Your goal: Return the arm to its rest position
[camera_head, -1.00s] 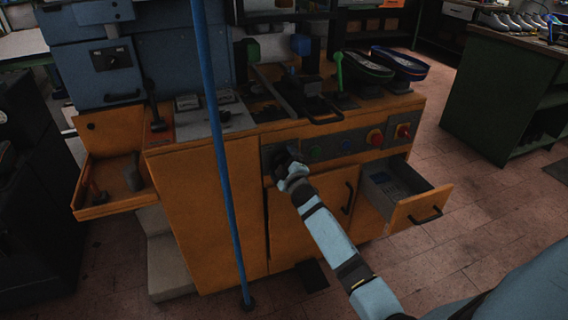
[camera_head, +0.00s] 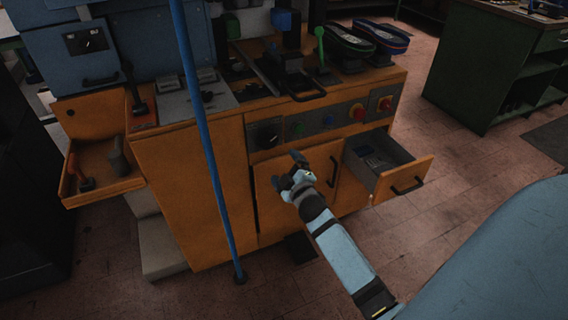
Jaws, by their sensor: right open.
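My right arm comes in from the bottom right in the head view. Its gripper (camera_head: 288,171) is open and empty, in front of the orange cabinet door of the heel press (camera_head: 190,185), below the control panel (camera_head: 325,124). A dark dial (camera_head: 266,136) shows on the panel, up and left of the gripper, clear of the fingers. Green and blue buttons and two red knobs (camera_head: 357,112) sit along the panel to the right. My left gripper is not in view.
An open drawer (camera_head: 405,180) juts out right of my right gripper. An open orange tray (camera_head: 100,188) with tools sticks out at left. A blue pole (camera_head: 207,150) stands before the press. A green workbench (camera_head: 480,70) stands at right. Floor between is clear.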

